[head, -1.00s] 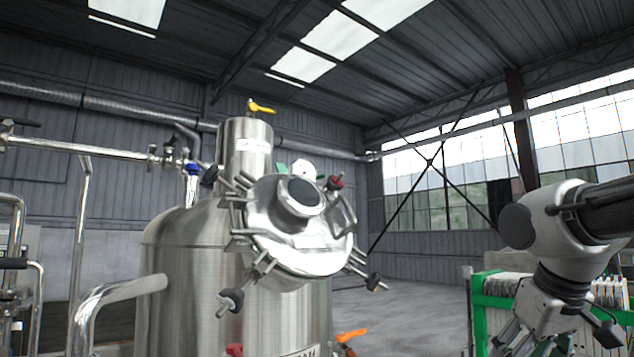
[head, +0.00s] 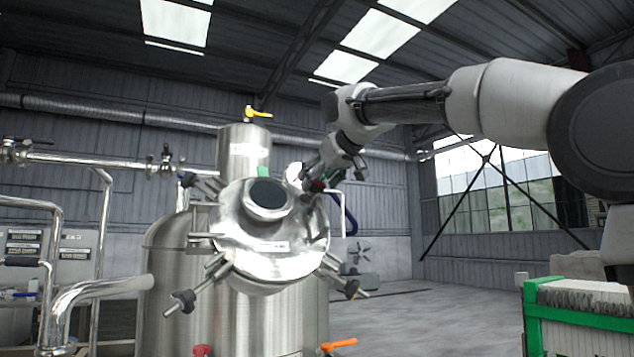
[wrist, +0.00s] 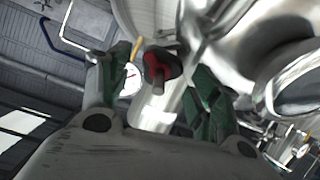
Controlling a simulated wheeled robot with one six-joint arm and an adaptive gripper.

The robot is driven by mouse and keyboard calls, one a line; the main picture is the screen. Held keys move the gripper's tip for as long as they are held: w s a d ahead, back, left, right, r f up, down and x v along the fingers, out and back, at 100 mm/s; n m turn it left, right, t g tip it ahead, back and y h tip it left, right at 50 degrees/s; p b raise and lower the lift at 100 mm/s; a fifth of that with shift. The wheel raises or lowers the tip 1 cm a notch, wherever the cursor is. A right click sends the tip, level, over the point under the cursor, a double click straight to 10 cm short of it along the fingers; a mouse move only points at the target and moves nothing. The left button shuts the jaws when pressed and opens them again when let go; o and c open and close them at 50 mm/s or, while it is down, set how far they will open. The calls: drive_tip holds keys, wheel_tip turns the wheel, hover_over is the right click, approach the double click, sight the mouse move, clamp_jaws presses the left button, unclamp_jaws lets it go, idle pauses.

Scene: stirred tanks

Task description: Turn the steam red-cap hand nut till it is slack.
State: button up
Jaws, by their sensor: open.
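The red-cap hand nut (wrist: 160,68), with a dark knob body, shows in the wrist view between the two fingers of my gripper (wrist: 158,82). There is a gap on each side of it. In the head view, my gripper (head: 316,178) is at the upper right rim of the tank's round lid (head: 272,244), and the red cap (head: 317,186) is mostly hidden by it. My gripper is open and holds nothing.
The steel tank (head: 265,320) has other dark hand nuts, at the lid's lower left (head: 183,301) and lower right (head: 351,289). A gauge (wrist: 130,80) sits close beside my left-hand finger. A green-framed rack (head: 580,325) stands at the right; the floor between is clear.

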drive_tip(key=shift+x, duration=0.9)
drive_tip(key=c, duration=1)
drive_tip(key=shift+n, duration=1.1)
drive_tip(key=shift+c, duration=0.2)
drive_tip(key=o, duration=1)
drive_tip(key=shift+o, duration=0.2)
drive_tip(key=v, duration=1.2)
